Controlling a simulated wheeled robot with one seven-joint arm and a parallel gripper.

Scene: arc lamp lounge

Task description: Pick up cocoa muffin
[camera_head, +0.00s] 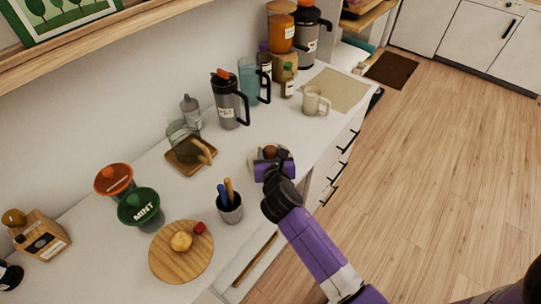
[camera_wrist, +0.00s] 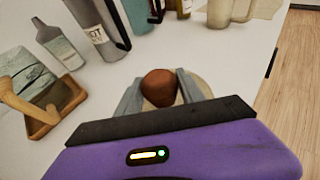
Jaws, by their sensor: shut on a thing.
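The cocoa muffin (camera_wrist: 159,87) is a brown rounded lump between the two grey fingers of my gripper (camera_wrist: 160,93) in the wrist view. In the head view the muffin (camera_head: 270,152) shows as a small brown top just beyond the purple body of my gripper (camera_head: 268,157). My gripper is shut on the muffin. A pale round plate (camera_wrist: 200,84) lies under and around it. My gripper hides the muffin's lower part, so I cannot tell whether it touches the plate.
A grey cup with utensils (camera_head: 230,208) and a round wooden board (camera_head: 165,262) stand to the left. A wooden tray (camera_head: 178,165), a grey pitcher (camera_head: 228,100) and a cream mug (camera_head: 314,102) stand further back. The counter's front edge is close on the right.

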